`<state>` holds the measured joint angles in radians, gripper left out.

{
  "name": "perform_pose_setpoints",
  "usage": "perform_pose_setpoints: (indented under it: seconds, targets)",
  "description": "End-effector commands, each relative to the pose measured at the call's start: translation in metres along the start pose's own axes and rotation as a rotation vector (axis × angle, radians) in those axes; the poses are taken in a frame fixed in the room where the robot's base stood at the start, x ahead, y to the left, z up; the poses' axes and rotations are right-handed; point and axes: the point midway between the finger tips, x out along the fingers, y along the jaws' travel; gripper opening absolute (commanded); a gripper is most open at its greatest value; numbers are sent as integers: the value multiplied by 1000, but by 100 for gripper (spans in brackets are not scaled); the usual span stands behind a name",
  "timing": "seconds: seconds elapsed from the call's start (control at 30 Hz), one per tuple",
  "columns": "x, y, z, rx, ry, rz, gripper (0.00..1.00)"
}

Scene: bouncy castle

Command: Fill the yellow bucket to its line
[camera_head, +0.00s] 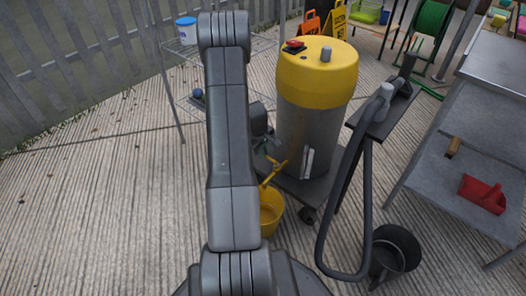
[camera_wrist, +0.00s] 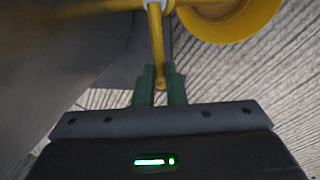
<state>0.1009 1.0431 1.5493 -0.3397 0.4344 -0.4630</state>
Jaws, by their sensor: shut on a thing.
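A yellow bucket (camera_head: 271,212) stands on the ground at the foot of a large yellow-topped grey tank (camera_head: 312,110), partly hidden by my arm. Its rim also shows at the top right of the wrist view (camera_wrist: 232,28). Its line and the level inside cannot be made out. A yellow tap-like fitting (camera_head: 271,176) juts from the tank above the bucket. In the wrist view, its thin yellow lever (camera_wrist: 157,50) runs down between the green fingertips of my gripper (camera_wrist: 160,82). My gripper is shut on this lever, to the left of the bucket in that view.
A grey hose (camera_head: 324,240) loops to the right of the tank, near a black bucket (camera_head: 398,250). A wire rack (camera_head: 180,50) stands behind left. The ground at left is clear.

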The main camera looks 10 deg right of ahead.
Motion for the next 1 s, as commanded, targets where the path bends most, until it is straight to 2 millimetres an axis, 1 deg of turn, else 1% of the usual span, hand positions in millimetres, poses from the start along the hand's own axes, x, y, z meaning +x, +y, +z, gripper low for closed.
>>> perform_pose_setpoints:
  seconds: [0.17,0.4,0.53,0.67,0.97,1.0]
  targets:
    - [-3,-3,1,-46,7,-2,0]
    - [-9,-17,5,-266,50,-3,0]
    - [-8,-22,7,-347,66,-3,0]
    - [-6,-24,8,-383,75,-1,0]
    - [-5,-25,8,-386,76,0,0]
    - [-5,-25,7,-386,76,0,18]
